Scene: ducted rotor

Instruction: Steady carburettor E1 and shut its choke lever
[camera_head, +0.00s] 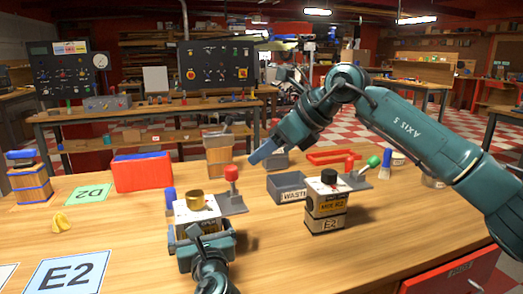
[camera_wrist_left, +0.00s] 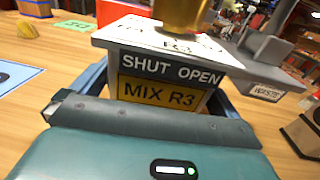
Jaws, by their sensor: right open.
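A carburettor (camera_head: 198,212) with a white top, brass cap and red-knobbed lever (camera_head: 231,175) stands on the bench. Its front reads MIX R3 (camera_wrist_left: 160,95) and SHUT OPEN in the left wrist view; I cannot read an E1 mark. The lever stands upright at its right side in the head view. My left gripper (camera_head: 203,243) has its jaws on both sides of the lower body and looks shut on it. My right gripper (camera_head: 264,154) is open, in the air behind and right of the red knob. Its fingers partly overlap in view.
A second carburettor (camera_head: 327,205) marked E2, with a green-knobbed lever, stands to the right. A red box (camera_head: 142,172), a wooden-sided canister (camera_head: 30,183) and an E2 card (camera_head: 67,272) are left. The front right bench is clear.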

